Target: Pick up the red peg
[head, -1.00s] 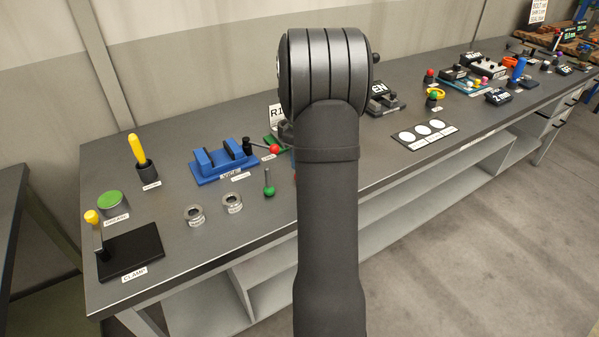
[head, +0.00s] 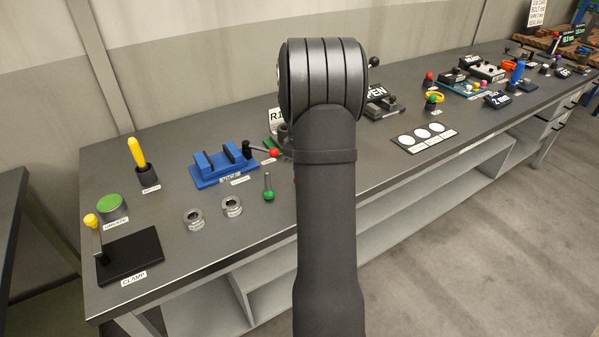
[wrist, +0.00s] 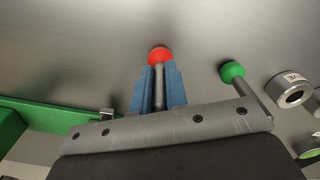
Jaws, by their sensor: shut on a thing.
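The red peg has a round red head (wrist: 159,55) and a grey shaft, and it shows in the wrist view. The blue fingers of my gripper (wrist: 158,88) are shut on its shaft, one on each side, with the red head beyond the fingertips. Whether the peg is clear of the bench cannot be told. In the head view my arm hides the gripper and nearly all of the peg.
A blue vise (head: 222,168) with a red-knobbed handle stands behind. A white-circled plate (head: 423,137) lies right.

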